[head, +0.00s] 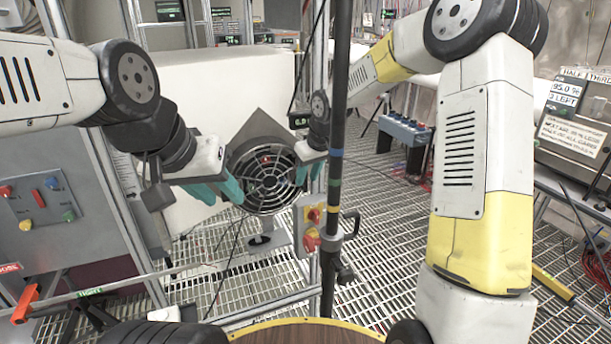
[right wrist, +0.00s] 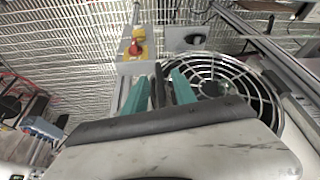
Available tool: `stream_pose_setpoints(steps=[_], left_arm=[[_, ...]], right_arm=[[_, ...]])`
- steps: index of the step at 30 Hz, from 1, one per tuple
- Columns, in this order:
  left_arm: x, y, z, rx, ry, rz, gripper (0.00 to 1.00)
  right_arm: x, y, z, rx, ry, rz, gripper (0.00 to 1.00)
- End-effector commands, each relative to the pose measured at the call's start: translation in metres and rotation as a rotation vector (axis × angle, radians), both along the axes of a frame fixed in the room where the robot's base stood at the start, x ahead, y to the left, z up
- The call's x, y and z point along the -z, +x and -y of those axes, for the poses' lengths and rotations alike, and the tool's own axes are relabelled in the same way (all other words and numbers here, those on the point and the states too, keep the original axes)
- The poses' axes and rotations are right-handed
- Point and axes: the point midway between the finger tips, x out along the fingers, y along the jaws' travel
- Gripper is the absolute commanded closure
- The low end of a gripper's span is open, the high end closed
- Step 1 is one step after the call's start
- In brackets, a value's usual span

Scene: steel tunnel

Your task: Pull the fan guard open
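The round fan guard (head: 268,181), a dark ring with concentric wires, faces me at the centre of the head view. It also shows in the right wrist view (right wrist: 248,84), right of the fingers. My left gripper (head: 217,189) is at the guard's left side, its teal fingers apart and one tip near the rim. My right gripper (head: 309,173) is at the guard's right side. In the right wrist view its teal fingers (right wrist: 160,92) are apart, with a dark upright bar between them. I cannot tell whether either finger touches that bar.
A dark vertical pole (head: 335,150) with coloured bands stands in front, right of the fan. A box with red and yellow switches (head: 312,226) is below my right gripper. A grey button panel (head: 40,200) is at left. Grating floor (head: 390,240) is open at right.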

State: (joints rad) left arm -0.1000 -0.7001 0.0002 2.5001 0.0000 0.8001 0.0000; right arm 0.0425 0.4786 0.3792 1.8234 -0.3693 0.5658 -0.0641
Motion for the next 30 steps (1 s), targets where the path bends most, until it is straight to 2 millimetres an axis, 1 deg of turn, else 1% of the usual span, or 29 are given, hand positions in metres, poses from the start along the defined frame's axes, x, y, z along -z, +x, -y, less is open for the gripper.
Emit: stream_pose_setpoints(steps=[1, 3, 6, 15, 20, 21, 30], left_arm=[[0.0, 0.0, 0.0, 0.0, 0.0, 0.0, 0.64], [0.0, 0.0, 0.0, 0.0, 0.0, 0.0, 0.64], [0.0, 0.0, 0.0, 0.0, 0.0, 0.0, 0.64], [0.0, 0.0, 0.0, 0.0, 0.0, 0.0, 0.64], [0.0, 0.0, 0.0, 0.0, 0.0, 0.0, 0.64], [0.0, 0.0, 0.0, 0.0, 0.0, 0.0, 0.64], [0.0, 0.0, 0.0, 0.0, 0.0, 0.0, 0.64]], right_arm=[[0.007, 0.002, -0.002, 0.0, 0.0, -0.001, 0.67], [0.014, 0.005, -0.003, 0.0, 0.0, -0.002, 0.67], [0.02, 0.007, -0.005, 0.0, 0.001, 0.001, 0.67], [0.022, 0.008, -0.005, 0.0, 0.0, 0.001, 0.67], [0.022, 0.008, -0.005, 0.0, 0.0, 0.001, 0.99], [0.022, 0.008, -0.005, 0.0, 0.0, 0.001, 1.0], [0.022, 0.008, -0.005, 0.0, 0.0, 0.001, 1.0]])
